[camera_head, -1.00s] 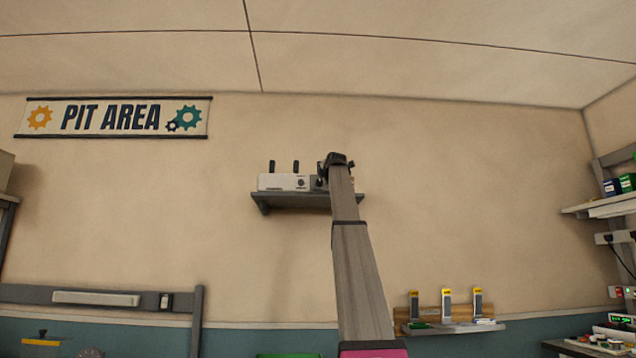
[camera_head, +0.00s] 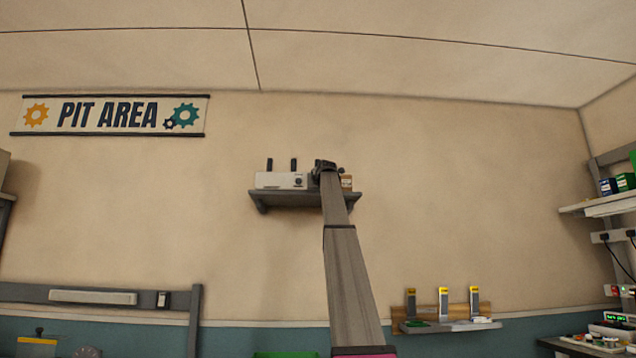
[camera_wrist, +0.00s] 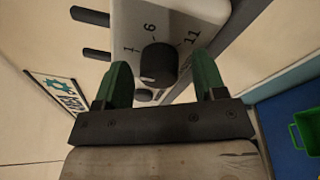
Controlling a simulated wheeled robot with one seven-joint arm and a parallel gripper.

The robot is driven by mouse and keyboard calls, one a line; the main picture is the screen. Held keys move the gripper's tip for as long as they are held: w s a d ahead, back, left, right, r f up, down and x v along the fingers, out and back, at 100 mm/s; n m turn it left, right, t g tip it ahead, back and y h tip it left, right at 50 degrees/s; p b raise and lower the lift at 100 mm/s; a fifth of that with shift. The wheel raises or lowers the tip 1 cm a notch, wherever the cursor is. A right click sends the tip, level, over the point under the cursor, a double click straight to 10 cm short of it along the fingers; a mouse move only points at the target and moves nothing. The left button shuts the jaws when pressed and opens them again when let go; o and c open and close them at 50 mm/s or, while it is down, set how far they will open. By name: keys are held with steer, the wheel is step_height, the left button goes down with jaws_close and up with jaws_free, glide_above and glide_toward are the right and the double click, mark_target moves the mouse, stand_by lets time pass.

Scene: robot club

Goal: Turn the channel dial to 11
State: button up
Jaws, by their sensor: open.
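The channel dial (camera_wrist: 158,65) is a black round knob on the front of a white box (camera_wrist: 185,12), with the marks 1, 6 and 11 printed around it. In the wrist view my gripper (camera_wrist: 163,78) is open, with one green finger on each side of the dial. I cannot tell whether either finger touches it. In the head view the white box (camera_head: 280,180) stands on a grey wall shelf (camera_head: 290,197), and my gripper (camera_head: 325,167) is at its right side. The dial's pointer is not clear.
Black antennas (camera_wrist: 90,16) stick out from the box at the upper left of the wrist view. A second, smaller knob (camera_wrist: 145,95) sits beyond the dial, partly hidden by the gripper. A brown item (camera_head: 346,182) stands on the shelf to the right.

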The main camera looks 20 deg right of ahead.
steer(key=c, duration=0.9)
steer(key=shift+m, duration=0.3)
steer(key=shift+a+f+m+h, duration=0.1)
steer(key=shift+m+h, duration=0.65)
steer(key=shift+m, duration=3.6)
steer(key=shift+a+r+m+h, duration=0.1)
steer(key=shift+m+h, duration=0.6)
steer(key=shift+m, duration=3.6)
steer(key=shift+f+m+h, duration=0.1)
steer(key=shift+m+h, duration=0.65)
steer(key=shift+m, duration=3.6)
